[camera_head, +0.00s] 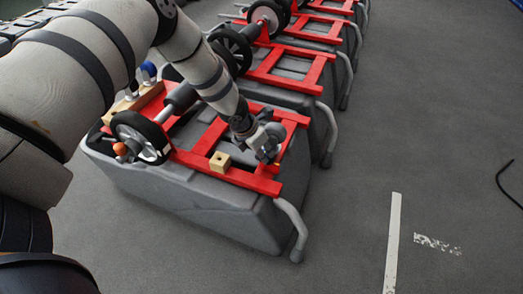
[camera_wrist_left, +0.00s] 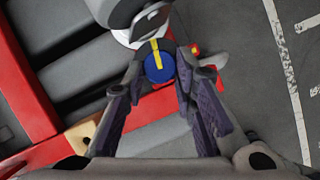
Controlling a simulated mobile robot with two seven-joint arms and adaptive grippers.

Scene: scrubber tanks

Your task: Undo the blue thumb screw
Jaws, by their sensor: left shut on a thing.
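The blue thumb screw (camera_wrist_left: 158,67), round with a yellow stripe across it, shows in the left wrist view between the tips of my left gripper's fingers. My left gripper (camera_head: 268,146) is shut on it, one finger at each side. In the head view the gripper is low over the right end of the red frame (camera_head: 196,162) on the nearest grey tank, and it hides the screw there. My right gripper is in neither view.
A small wooden block with a hole (camera_head: 220,162) sits on the red frame, left of the gripper. A black wheel (camera_head: 140,137) and an orange knob (camera_head: 120,149) are at the frame's left. More tanks (camera_head: 290,94) stand behind. The floor at right is mostly clear.

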